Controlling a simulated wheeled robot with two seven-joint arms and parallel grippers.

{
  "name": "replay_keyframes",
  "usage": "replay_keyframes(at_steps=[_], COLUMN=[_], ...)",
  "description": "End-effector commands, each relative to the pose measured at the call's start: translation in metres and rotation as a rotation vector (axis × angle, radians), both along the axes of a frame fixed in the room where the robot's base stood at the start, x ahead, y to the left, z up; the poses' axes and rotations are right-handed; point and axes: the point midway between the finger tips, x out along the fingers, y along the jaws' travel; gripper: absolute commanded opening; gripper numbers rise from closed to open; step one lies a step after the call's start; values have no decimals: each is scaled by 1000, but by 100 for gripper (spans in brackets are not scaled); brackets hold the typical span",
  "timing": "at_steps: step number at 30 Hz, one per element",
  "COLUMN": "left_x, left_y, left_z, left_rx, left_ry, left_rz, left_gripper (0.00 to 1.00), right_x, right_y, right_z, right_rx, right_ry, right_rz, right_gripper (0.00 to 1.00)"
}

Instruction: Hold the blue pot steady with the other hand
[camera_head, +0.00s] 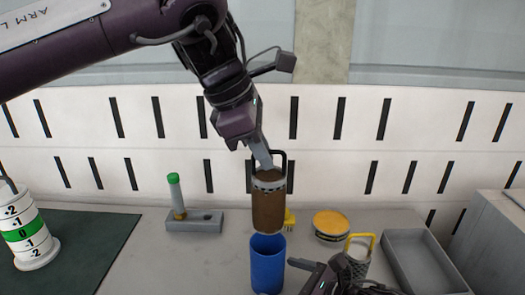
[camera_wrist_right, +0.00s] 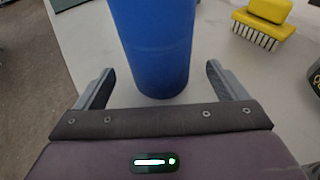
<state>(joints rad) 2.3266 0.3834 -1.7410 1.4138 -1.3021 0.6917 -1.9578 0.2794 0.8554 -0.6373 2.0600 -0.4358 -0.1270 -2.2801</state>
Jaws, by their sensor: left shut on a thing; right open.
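My left gripper (camera_head: 267,160) is shut at the black handle of a brown cylinder (camera_head: 269,208) with a grey perforated band. It holds the cylinder upright just above the pot's mouth; whether its bottom edge is inside cannot be told.
A yellow brush (camera_wrist_right: 262,25) lies behind the pot. A yellow-lidded tin (camera_head: 331,224), a container with a yellow handle (camera_head: 358,250) and an empty grey tray (camera_head: 420,262) are to the right. A green-capped tube in a grey block (camera_head: 194,221) stands left.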

Motion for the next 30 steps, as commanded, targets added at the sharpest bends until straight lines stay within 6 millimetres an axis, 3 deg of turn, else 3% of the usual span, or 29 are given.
replay_keyframes(at_steps=[6,12,20,30], left_x=[0,0,0,0], left_y=[0,0,0,0], left_z=[1,1,3,22], left_rx=[-2,-2,-2,-3], left_ry=[-2,-2,-2,-1], left_rz=[-1,-1,-1,-1], left_gripper=[0,0,0,0], right_x=[-23,-37,-44,-44], right_y=[-36,-56,-64,-64], right_z=[11,19,25,51], right_rx=[-7,-5,-1,0], right_ry=[1,2,1,0], right_rz=[-2,-3,0,0], right_gripper=[93,93,93,93])
